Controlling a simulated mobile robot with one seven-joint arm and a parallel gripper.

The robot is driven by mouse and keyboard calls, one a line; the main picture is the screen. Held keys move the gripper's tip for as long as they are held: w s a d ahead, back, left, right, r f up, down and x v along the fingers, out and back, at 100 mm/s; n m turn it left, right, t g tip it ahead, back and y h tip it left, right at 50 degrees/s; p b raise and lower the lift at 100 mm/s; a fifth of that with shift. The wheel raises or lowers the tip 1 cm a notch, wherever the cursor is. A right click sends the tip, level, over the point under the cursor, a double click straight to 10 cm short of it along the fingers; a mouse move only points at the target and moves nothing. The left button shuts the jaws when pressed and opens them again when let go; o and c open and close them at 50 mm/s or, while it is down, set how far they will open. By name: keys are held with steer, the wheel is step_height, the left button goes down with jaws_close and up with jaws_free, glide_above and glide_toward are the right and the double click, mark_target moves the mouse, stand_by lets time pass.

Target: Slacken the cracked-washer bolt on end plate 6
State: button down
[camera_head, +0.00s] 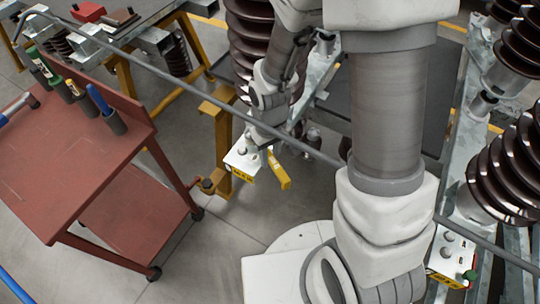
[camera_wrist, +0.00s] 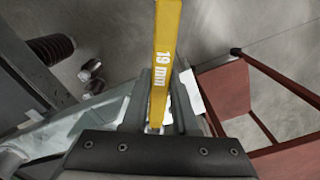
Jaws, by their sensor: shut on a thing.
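My gripper (camera_head: 262,138) is low over a white end plate (camera_head: 234,161) in the head view. It is shut on a yellow wrench (camera_head: 279,171). In the wrist view the wrench (camera_wrist: 166,55) is marked 19 mm and runs up from between my jaws (camera_wrist: 155,130) out of the top of the frame. The plate carries a pale bolt (camera_head: 241,152) and a yellow label (camera_head: 242,175), too small to read. I cannot tell whether the wrench touches a bolt. No cracked washer can be made out. Another white end plate (camera_head: 455,254) with bolts is at lower right.
A red trolley (camera_head: 60,165) stands at left with several upright handled tools in holders on its top. A grey bar crosses the head view diagonally. Brown ribbed insulators (camera_head: 505,170) flank the frames. Bare grey floor (camera_head: 190,255) lies right of the trolley.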

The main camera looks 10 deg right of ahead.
steer(key=shift+r+p, duration=1.7)
steer(key=shift+r, duration=0.75)
steer(key=shift+s, duration=0.1)
